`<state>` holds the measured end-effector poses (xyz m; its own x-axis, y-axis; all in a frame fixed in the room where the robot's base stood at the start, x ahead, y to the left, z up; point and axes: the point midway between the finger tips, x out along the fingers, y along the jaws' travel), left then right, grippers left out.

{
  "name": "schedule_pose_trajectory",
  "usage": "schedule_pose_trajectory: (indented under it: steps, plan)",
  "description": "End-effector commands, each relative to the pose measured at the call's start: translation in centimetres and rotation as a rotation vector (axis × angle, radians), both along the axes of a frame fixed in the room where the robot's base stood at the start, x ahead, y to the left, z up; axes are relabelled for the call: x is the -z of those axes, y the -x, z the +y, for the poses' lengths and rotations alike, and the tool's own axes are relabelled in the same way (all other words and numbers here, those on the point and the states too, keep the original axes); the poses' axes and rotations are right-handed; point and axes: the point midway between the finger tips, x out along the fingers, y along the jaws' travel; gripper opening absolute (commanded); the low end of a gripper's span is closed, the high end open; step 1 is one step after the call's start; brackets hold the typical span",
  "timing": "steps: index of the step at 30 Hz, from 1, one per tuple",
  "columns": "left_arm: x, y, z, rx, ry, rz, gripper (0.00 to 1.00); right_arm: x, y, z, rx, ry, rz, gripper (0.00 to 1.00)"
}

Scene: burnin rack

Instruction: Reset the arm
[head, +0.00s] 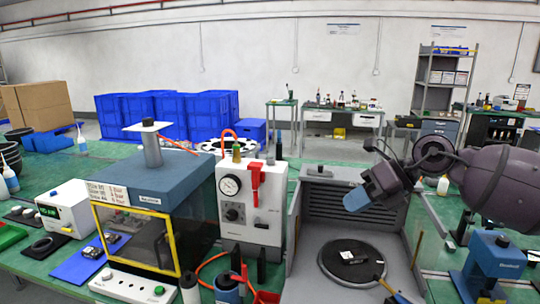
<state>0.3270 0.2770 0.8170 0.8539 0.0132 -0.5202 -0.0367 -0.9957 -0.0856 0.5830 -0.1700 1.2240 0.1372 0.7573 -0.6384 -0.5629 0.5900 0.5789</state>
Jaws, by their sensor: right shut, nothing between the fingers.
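My right arm (495,182) reaches in from the right, dark purple and grey. Its gripper (356,199) is shut and empty, with blue fingertips pointing down and left. It hangs in front of the grey open-fronted booth (355,175), above and to the right of the round black plate (352,262) on the booth floor. A small dark part with a white label (350,257) lies on that plate. My left gripper is not in view.
A white gauge unit (262,205) with a red lever and a blue-topped chamber (155,180) with a yellow-framed window stand left of the booth. A blue press (492,265) stands at the lower right. Blue crates (165,115) are stacked behind.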

Motion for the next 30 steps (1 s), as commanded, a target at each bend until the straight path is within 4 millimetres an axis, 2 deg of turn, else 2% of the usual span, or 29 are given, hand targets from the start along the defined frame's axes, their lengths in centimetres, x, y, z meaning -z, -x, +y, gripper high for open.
schedule_pose_trajectory:
  steps: [1,3,6,10,14,17,22,26,30]
  plan:
    - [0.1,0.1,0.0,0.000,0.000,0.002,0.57,-0.6,0.1,1.7,0.005,-0.116,0.004,0.00]
    - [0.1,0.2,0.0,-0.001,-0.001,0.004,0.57,-1.8,0.1,3.6,0.031,-0.280,0.015,0.00]
    - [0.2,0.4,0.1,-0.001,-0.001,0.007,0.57,-3.0,0.1,5.6,0.093,-0.516,0.058,0.00]
    - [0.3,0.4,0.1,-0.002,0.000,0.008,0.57,-3.4,-0.6,6.4,0.233,-0.815,0.159,0.00]
    - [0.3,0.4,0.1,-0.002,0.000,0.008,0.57,-2.0,-1.6,5.4,0.429,-1.077,0.297,0.00]
    - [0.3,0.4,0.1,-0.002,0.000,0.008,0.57,0.3,-2.2,4.0,0.593,-1.231,0.413,0.00]
    - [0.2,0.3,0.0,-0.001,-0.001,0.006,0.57,5.9,-2.4,0.9,0.881,-1.422,0.618,0.00]
    - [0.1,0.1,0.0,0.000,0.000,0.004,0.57,11.2,-1.3,-1.4,1.096,-1.524,0.775,0.00]
    - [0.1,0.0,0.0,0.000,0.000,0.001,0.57,17.2,0.9,-3.7,1.313,-1.603,0.938,0.00]
